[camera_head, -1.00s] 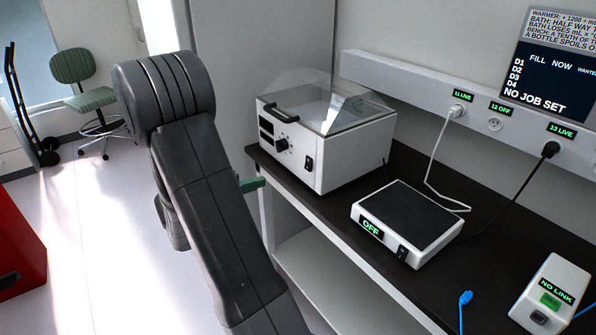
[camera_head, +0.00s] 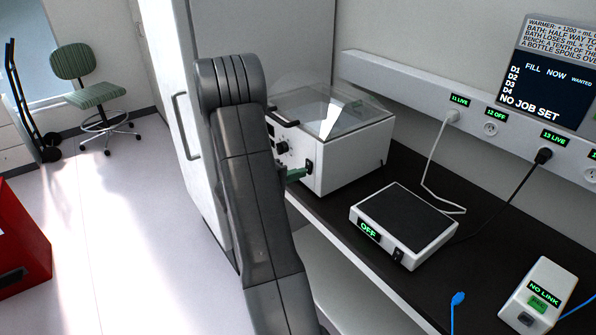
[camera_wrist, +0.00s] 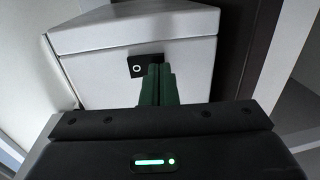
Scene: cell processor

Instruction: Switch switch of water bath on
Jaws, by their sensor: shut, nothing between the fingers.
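The water bath (camera_head: 343,160) is a white box with a clear lid on the dark bench. Its front carries a dark knob and a small black rocker switch (camera_head: 309,167) near the right front corner. In the wrist view the switch (camera_wrist: 137,68) shows a white ring mark, and its right part is hidden behind the fingers. My gripper (camera_head: 297,174) has green fingers, shut and empty, with the tips at or very close to the switch. The wrist view shows the fingers (camera_wrist: 158,84) pressed together; I cannot tell whether they touch the switch.
A white plate device (camera_head: 405,225) marked OFF stands right of the bath. A smaller NO LINK box (camera_head: 543,295) is at the bench's right end. The socket rail (camera_head: 470,115) runs along the wall. A cabinet door (camera_head: 190,120) stands behind my arm.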

